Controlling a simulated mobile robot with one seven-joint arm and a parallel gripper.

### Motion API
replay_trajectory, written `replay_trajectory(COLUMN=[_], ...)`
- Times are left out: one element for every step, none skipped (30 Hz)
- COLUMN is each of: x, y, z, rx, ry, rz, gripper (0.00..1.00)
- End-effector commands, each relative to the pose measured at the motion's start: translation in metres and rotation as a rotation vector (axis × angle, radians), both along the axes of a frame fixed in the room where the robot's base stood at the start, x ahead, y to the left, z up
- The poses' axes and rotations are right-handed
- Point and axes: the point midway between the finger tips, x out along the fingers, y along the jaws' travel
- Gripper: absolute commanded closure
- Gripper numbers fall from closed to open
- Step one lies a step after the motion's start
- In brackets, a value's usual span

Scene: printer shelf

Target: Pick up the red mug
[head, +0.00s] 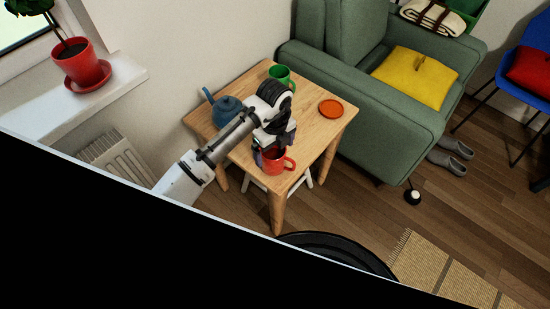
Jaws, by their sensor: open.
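The red mug (275,165) stands upright near the front corner of the small wooden table (310,132), with its handle toward the right. My gripper (271,150) points down right at the mug's rim, and its fingers cover part of the mug's top and left side. The gripper is open. The view does not show clearly whether a finger is inside the mug or touching it.
A blue teapot (228,110) stands left of my arm on the table. A green mug (282,77) is at the back and an orange saucer (331,109) at the right. A green armchair (345,95) adjoins the table. A potted plant (85,68) stands on the windowsill.

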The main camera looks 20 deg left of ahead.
Motion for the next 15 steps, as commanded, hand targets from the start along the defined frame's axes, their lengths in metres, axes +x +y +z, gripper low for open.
replay_trajectory(x=[0.0, 0.0, 0.0, 0.0, 0.001, 0.001, 0.002, 0.003, 0.004, 0.005, 0.006, 0.007, 0.007, 0.007, 0.007], y=[0.0, 0.0, 0.0, 0.0, 0.0, 0.001, 0.001, 0.002, 0.003, 0.004, 0.004, 0.004, 0.004, 0.004, 0.004], z=[-0.004, -0.006, -0.008, -0.009, -0.011, -0.014, -0.017, -0.021, -0.027, -0.032, -0.037, -0.044, -0.048, -0.052, -0.055], rx=[0.0, 0.001, 0.001, 0.001, 0.001, -0.001, 0.0, 0.001, 0.0, 0.0, 0.0, 0.0, 0.0, 0.0, 0.0], ry=[0.0, -0.001, -0.001, -0.001, -0.001, -0.001, 0.0, 0.001, 0.0, 0.001, 0.001, 0.0, 0.0, 0.0, -0.001], rz=[0.001, 0.0, 0.0, 0.0, 0.0, 0.0, 0.001, 0.002, 0.002, 0.002, 0.001, 0.001, 0.002, 0.001, 0.001], gripper=[0.06, 0.06, 0.06, 0.06, 0.06, 0.06, 0.06, 0.06, 0.06, 0.06, 0.06, 0.06, 0.06, 0.06, 0.06])
